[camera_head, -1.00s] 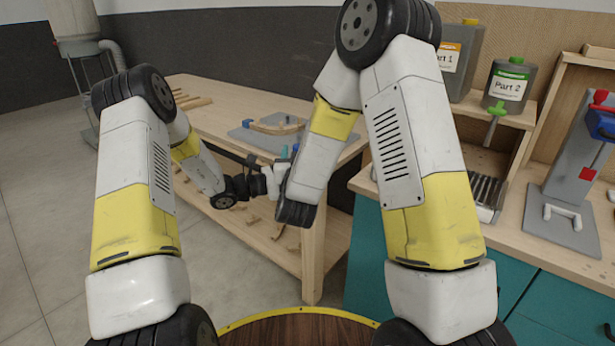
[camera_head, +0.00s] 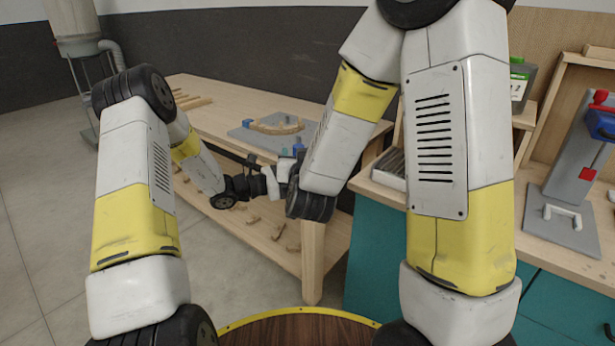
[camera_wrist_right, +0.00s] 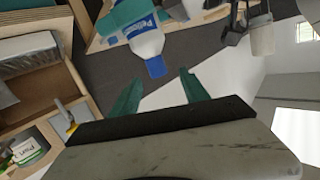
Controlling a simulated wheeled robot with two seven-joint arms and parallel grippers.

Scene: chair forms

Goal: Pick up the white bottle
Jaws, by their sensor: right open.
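I do not see the bottle in the head view, where my right arm covers part of the scene. My left gripper (camera_head: 270,185) is in the middle of the head view, small and partly hidden, so its jaws are unclear.
A wooden workbench (camera_head: 215,100) holds a grey fixture board (camera_head: 245,134) with a curved wooden part. A teal-fronted counter (camera_head: 385,255) is at right, with a grey clamp stand (camera_head: 572,170). A wooden bin (camera_wrist_right: 45,85) is left in the wrist view.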

